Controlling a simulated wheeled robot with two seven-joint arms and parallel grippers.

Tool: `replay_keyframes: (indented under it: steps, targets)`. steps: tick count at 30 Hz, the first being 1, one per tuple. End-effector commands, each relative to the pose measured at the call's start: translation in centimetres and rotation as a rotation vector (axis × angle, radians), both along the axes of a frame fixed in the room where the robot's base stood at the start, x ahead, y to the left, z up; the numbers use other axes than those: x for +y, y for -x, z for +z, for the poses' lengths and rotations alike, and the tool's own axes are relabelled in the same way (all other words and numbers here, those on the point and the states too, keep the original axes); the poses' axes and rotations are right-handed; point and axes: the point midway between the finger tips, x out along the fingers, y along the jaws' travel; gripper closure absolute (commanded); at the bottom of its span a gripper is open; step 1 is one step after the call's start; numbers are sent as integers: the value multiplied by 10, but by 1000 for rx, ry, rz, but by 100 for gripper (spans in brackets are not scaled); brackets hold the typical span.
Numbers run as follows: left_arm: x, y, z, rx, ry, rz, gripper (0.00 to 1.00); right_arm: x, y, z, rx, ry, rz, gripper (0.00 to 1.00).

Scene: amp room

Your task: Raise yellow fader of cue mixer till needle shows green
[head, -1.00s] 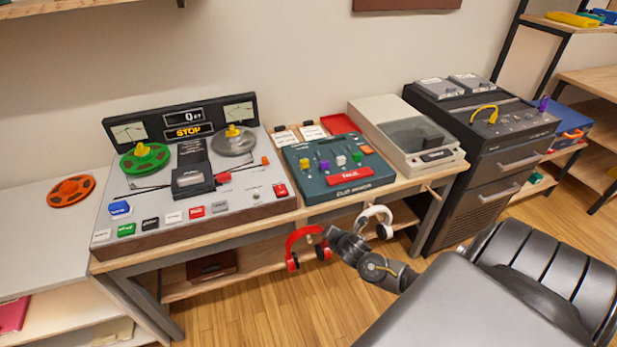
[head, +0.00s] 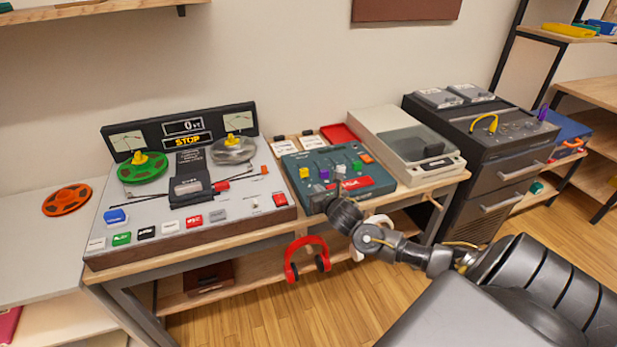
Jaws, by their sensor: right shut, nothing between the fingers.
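The teal cue mixer (head: 312,195) sits on the bench in the middle of the view. Its yellow fader (head: 304,172) is the leftmost of several coloured caps and shows clear of my gripper. The purple fader (head: 324,174) is just right of it. My arm hides part of the mixer's front edge and red label. I see no needle on the mixer. My left gripper is not in view.
A tape deck (head: 240,209) with needle meters stands left of the mixer. A turntable (head: 403,165) stands at the right. White label cards (head: 312,143) and a red tray (head: 340,133) lie behind the mixer. Red headphones (head: 292,262) hang below the bench front.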

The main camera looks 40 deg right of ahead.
Motion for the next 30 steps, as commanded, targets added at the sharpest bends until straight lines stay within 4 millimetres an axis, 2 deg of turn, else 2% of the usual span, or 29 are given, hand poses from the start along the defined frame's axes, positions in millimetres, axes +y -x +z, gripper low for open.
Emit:
replay_keyframes:
  steps: [6, 13, 19, 30]
  targets:
    - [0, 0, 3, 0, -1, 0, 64, -15, -43, -13, -1, -3, -4, 100]
    - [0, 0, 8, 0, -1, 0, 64, -26, -75, -16, -1, -3, -2, 100]
    - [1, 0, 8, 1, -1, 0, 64, -30, -88, -17, -1, -3, -1, 100]
    - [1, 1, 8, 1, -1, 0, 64, -31, -89, -18, 0, -2, -1, 100]
